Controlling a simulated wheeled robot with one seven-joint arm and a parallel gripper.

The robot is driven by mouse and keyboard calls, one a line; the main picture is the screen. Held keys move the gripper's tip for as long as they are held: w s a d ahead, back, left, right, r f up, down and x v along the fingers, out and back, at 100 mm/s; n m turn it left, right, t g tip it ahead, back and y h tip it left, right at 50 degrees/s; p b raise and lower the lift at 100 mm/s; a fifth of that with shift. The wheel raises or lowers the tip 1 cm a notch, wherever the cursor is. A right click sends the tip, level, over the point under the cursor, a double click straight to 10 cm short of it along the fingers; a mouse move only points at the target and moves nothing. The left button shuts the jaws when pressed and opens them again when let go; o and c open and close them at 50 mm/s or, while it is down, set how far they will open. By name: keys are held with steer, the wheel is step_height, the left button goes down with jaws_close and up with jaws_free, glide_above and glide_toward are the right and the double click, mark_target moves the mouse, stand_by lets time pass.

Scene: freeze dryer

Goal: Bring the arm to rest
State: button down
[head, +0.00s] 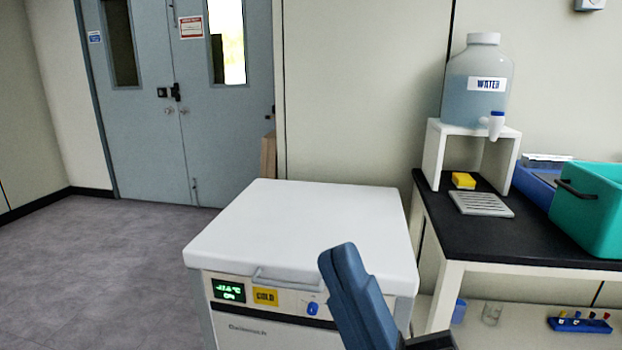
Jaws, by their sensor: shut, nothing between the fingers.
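My gripper (338,252) shows at the lower middle of the head view, as two blue-grey fingers pointing up and slightly left. The fingers are together and hold nothing. They appear in front of the front right part of a white cold chest (315,232). I cannot tell how far they are from it. The chest's lid is down. Its front has a lit green display (229,291) and a yellow label reading COLD (265,296). Most of my arm is out of view below.
A black-topped bench (500,238) stands at the right. On it are a water jug (477,92) on a white stand (433,158), a yellow sponge (463,180), a grey drain tray (481,204) and a green bin (592,215). Free floor (100,265) lies left, before grey double doors (180,90).

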steer(key=s+d+f+m+g+h+p, duration=0.3)
steer(key=s+d+f+m+h+p, duration=0.2)
steer(key=s, duration=0.7)
steer(key=s+d+f+m+g+h+p, duration=0.4)
steer(key=s+d+f+m+h, duration=0.5)
steer(key=s+d+m+h, duration=0.3)
steer(key=d+m+h, duration=0.1)
steer(key=m, duration=0.1)
steer(key=shift+s+d+f+m+h+p, duration=0.2)
steer(key=shift+s+d+m+h+p, duration=0.1)
steer(key=shift+d+m+h+p, duration=0.1)
